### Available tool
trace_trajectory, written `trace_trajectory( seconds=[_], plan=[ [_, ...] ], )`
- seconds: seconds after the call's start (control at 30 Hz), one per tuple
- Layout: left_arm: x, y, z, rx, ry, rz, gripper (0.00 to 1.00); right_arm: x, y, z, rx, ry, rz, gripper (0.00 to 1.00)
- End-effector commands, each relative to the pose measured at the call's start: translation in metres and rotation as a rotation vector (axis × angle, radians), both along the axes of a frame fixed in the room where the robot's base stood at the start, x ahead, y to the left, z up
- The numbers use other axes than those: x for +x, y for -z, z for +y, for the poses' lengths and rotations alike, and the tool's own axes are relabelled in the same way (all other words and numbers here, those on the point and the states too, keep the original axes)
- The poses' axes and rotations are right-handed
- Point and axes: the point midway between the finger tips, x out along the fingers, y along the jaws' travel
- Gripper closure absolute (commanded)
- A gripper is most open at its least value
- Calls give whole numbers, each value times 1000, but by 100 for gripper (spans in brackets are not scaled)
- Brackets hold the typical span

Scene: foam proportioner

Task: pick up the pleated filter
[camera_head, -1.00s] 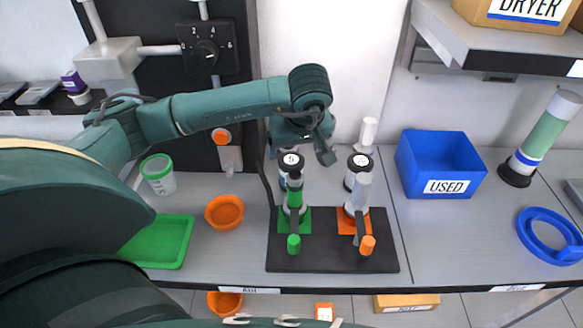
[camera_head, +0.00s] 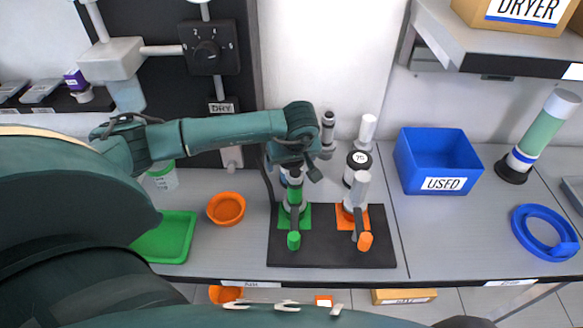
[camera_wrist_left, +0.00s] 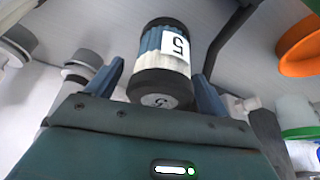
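The pleated filter (camera_wrist_left: 164,58), a cylinder with blue and white pleats, black end caps and a white label reading 5, fills the middle of the left wrist view. My left gripper (camera_wrist_left: 163,75) is open, with one finger on each side of the filter and small gaps showing. In the head view my left gripper (camera_head: 293,165) is low behind the green-handled fitting (camera_head: 295,194) and hides most of the filter. My right gripper is not in view.
A cylinder labelled 75 (camera_head: 359,160) stands behind the orange-handled fitting (camera_head: 358,192) on the black mat (camera_head: 330,255). A blue USED bin (camera_head: 440,184), an orange bowl (camera_head: 226,209) and a green tray (camera_head: 172,240) are nearby.

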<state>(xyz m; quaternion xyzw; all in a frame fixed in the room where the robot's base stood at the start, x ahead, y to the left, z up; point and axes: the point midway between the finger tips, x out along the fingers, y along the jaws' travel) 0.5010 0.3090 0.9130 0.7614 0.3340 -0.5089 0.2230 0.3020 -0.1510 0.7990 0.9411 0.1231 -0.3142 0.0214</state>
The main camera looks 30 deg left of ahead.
Motion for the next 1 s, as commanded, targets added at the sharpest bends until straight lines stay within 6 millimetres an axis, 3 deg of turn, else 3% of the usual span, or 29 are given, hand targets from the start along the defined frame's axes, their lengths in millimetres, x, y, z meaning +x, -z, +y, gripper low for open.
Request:
trace_trajectory(
  seconds=[0.6, 0.87, 1.0],
  plan=[
    [0, -1, 0, 0, 0, 0, 70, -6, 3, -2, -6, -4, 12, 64],
    [1, -3, 0, -1, 0, -2, 70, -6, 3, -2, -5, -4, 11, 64],
    [2, -20, 0, 0, 1, -6, 70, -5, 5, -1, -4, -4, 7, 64]
  ],
)
